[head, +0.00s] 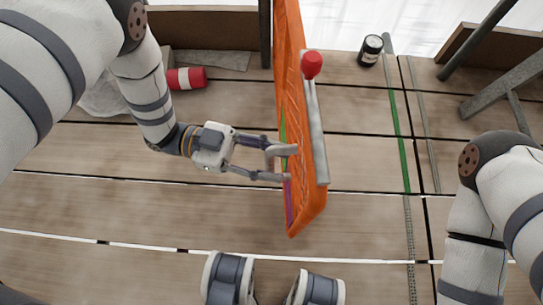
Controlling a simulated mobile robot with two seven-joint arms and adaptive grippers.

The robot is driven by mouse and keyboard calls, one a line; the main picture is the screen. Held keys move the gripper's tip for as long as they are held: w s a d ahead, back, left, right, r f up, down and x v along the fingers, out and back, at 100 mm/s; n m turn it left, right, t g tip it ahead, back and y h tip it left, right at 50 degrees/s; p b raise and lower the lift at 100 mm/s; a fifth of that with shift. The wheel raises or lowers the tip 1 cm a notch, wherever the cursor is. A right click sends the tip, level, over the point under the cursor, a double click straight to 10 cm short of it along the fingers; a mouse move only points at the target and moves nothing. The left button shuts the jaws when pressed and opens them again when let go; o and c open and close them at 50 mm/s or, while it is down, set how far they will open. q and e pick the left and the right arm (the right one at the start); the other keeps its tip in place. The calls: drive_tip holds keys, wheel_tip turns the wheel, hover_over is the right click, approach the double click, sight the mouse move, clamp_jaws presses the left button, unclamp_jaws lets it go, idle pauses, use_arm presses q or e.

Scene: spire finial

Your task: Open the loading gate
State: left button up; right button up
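The loading gate (300,120) is an orange panel with a mesh-like face, seen steeply from above, running from the top edge to the middle of the head view. A grey bar (316,130) with a red knob (312,64) at its far end lies along its right side. My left gripper (291,163) is at the gate's left face, near its close end. Its two fingers are apart, with their tips at or just over the panel; I cannot tell whether they touch it. My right arm shows at the right, but its gripper is out of view.
The floor is wooden planks. A red cylinder (187,78) lies at the back left beside a pale sack (103,98). A dark can (371,50) stands at the back right. A green strip (399,130) runs along the floor right of the gate. Grey beams (505,85) stand far right.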

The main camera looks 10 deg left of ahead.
use_arm(q)
drive_tip(key=a, duration=1.2)
drive_tip(key=shift+w, duration=0.25)
